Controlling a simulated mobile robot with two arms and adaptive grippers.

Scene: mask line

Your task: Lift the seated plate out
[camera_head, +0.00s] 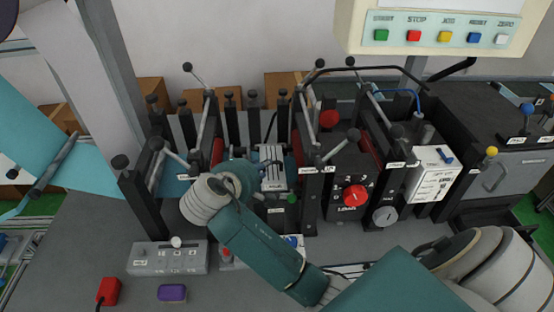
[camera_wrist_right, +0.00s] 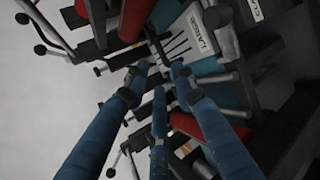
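A grey slotted plate (camera_head: 273,168) sits low between the dark posts in the middle of the machine in the head view. In the right wrist view its slotted grey surface (camera_wrist_right: 178,42) lies just beyond my fingers. I see no grip on the plate; exact contact is unclear. My left gripper is out of view.
Dark upright posts with knobs and levers crowd both sides of the plate. A red dial (camera_head: 355,195) is on the right block. A grey control box (camera_head: 168,258), a red block (camera_head: 108,291) and a purple block (camera_head: 172,293) are on the front bench. A button panel (camera_head: 440,30) hangs above.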

